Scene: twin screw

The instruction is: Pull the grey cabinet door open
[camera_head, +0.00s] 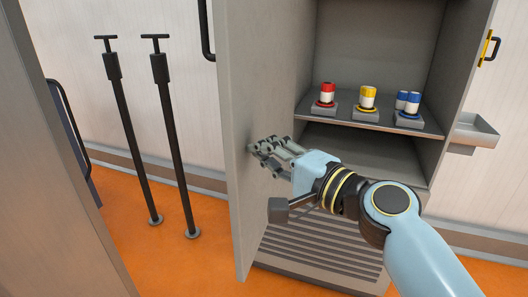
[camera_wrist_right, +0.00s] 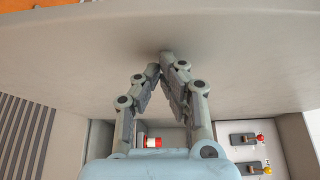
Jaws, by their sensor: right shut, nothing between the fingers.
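The grey cabinet door (camera_head: 232,130) stands wide open at the left of the cabinet (camera_head: 378,45), with its inner face toward the cabinet opening. Its black handle (camera_head: 206,30) shows at the door's left edge, near the top. My right gripper (camera_head: 256,148) is shut and empty, with its fingertips at the door's inner face. In the right wrist view the fingertips (camera_wrist_right: 160,64) meet close against the door's surface (camera_wrist_right: 80,50); I cannot tell whether they touch it. My left gripper is not in view.
A shelf (camera_head: 345,118) inside the cabinet holds red, yellow and blue capped items on small grey bases. A grey tray (camera_head: 474,131) sticks out at the right. Two black poles (camera_head: 174,130) stand left of the door. A large grey panel (camera_head: 50,180) fills the left edge.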

